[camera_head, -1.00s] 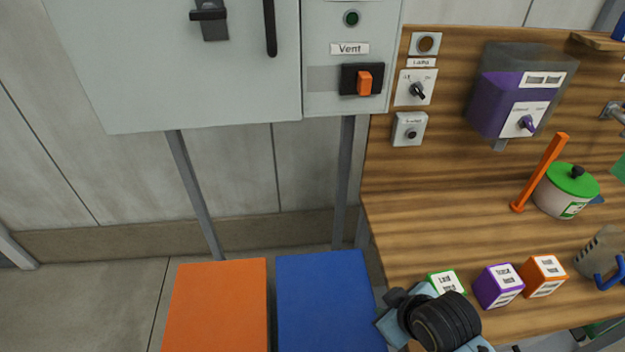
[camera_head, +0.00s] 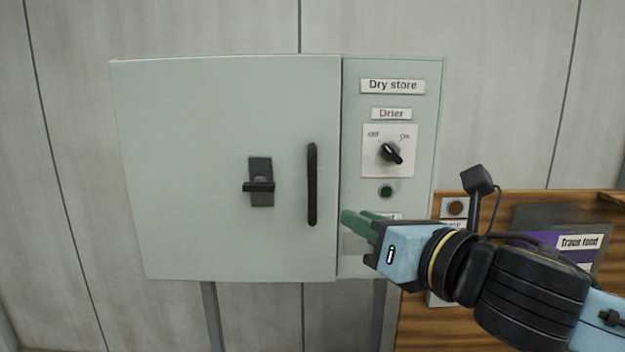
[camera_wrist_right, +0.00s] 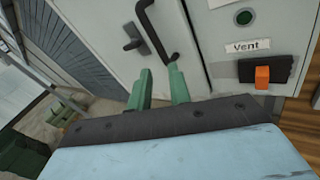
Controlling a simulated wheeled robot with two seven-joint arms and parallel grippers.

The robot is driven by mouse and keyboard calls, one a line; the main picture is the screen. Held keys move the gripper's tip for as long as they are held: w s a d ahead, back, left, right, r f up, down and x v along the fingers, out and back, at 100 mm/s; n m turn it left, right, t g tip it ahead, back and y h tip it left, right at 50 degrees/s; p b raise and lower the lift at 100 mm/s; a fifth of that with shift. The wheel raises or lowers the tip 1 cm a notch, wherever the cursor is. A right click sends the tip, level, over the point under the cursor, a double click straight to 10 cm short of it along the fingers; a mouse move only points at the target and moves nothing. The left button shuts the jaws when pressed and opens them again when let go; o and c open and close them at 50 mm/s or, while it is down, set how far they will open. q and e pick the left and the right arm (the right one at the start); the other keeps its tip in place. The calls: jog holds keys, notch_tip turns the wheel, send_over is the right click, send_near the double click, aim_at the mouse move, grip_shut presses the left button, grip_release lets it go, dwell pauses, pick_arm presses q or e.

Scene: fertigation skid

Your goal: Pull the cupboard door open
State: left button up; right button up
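The cupboard door (camera_head: 220,130) is a pale grey-green panel and looks closed in the head view. Its black vertical bar handle (camera_head: 312,185) is near the right edge, with a black latch lever (camera_head: 259,186) on a dark plate to its left. My right gripper (camera_head: 352,219) is just right of the handle's lower end, apart from it in the picture. In the right wrist view its two green fingers (camera_wrist_right: 159,85) stand apart with nothing between them, and the handle (camera_wrist_right: 158,32) lies beyond the tips. My left gripper is out of view.
The control panel (camera_head: 390,240) right of the door carries a "Dry store" label, a Drier knob (camera_head: 390,152) and a green button (camera_head: 386,191). The orange Vent switch (camera_wrist_right: 262,78) is close to the right gripper. A wooden board (camera_head: 450,330) with a purple feed box (camera_head: 570,250) is at right.

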aim_at(315, 179)
jog(key=w+a+r+n+p, duration=0.1)
jog(key=w+a, duration=0.1)
jog(key=w, duration=0.1)
jog(key=w+a+r+n+p, duration=0.1)
jog(key=w+a, duration=0.1)
jog(key=w, duration=0.2)
jog(key=w+a+p, duration=0.1)
jog(key=w+a, duration=0.2)
jog(key=shift+w+r+n, duration=0.2)
jog(key=shift+r+n, duration=0.2)
jog(key=shift+c, duration=0.4)
grip_shut()
